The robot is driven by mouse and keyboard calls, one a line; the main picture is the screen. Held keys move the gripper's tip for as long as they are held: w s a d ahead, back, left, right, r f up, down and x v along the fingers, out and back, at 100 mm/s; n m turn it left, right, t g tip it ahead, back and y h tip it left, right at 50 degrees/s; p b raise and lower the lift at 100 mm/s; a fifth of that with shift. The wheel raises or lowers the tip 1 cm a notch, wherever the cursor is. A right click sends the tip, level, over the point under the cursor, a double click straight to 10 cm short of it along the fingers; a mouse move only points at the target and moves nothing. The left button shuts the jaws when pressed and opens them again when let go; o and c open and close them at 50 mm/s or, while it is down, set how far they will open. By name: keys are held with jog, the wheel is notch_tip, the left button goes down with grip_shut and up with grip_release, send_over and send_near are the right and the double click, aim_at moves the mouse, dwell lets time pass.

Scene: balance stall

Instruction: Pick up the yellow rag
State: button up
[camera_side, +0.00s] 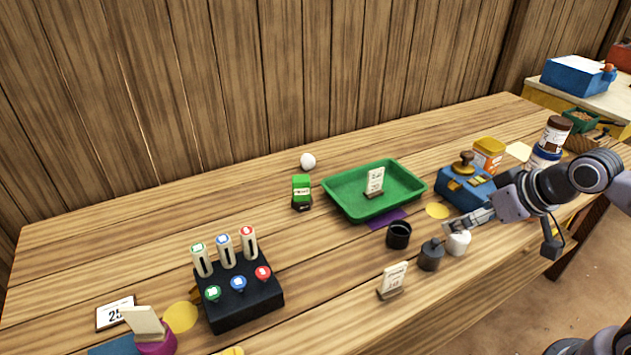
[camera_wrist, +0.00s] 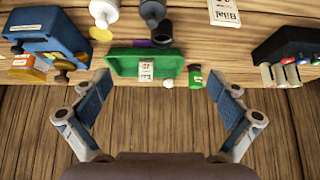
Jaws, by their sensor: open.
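I cannot make out the yellow rag for certain in either view. A small yellow piece (camera_side: 232,351) is cut off by the bottom edge of the side view, and I cannot tell what it is. My gripper (camera_side: 470,220) is at the right side of the table in the side view, over the area near a white pot (camera_side: 458,243) and a blue box (camera_side: 466,186). In the wrist view my gripper (camera_wrist: 159,80) has its two fingers wide apart with nothing between them.
A green tray (camera_side: 345,204) holding a card stands mid-table. A black cup (camera_side: 399,235), a grey weight (camera_side: 431,255) and a card stand (camera_side: 393,281) are near the front. A black block with markers (camera_side: 245,307) is at the left. The table's back left is clear.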

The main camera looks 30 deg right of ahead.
jog(key=shift+w+a, duration=0.1)
jog(key=shift+c, duration=0.3)
jog(key=w+a+f+n+g+y, duration=0.1)
jog(key=w+a+f+n+y, duration=0.2)
jog(key=a, duration=0.6)
jog(key=w+a+n+g+y, duration=0.1)
jog(key=w+a+n+y, duration=0.3)
jog(key=a, duration=0.5)
jog(key=a+f+n+g+y, duration=0.1)
jog(key=a+f+n+y, duration=0.1)
jog(key=a, duration=0.3)
jog(key=s+a+f+n+g+y, duration=0.1)
jog(key=a+f+n+g, duration=0.1)
jog(key=a+n, duration=0.3)
jog(key=a+f+n+g+y, duration=0.2)
jog(key=a+f+n, duration=0.1)
jog(key=a, duration=0.4)
jog(key=shift+s+f+y, duration=0.2)
jog(key=shift+f+y, duration=0.1)
jog(key=shift+f, duration=0.45)
jog(key=shift+s+a+f+n, duration=0.3)
jog(key=shift+a+n, duration=0.2)
jog(key=x, duration=0.5)
jog(key=shift+a, duration=0.15)
jog(key=shift+s+x, duration=0.15)
jog(key=shift+x, duration=1.15)
jog(key=shift+s+x, duration=0.15)
jog(key=shift+x, duration=1.15)
jog(key=c, duration=1.3)
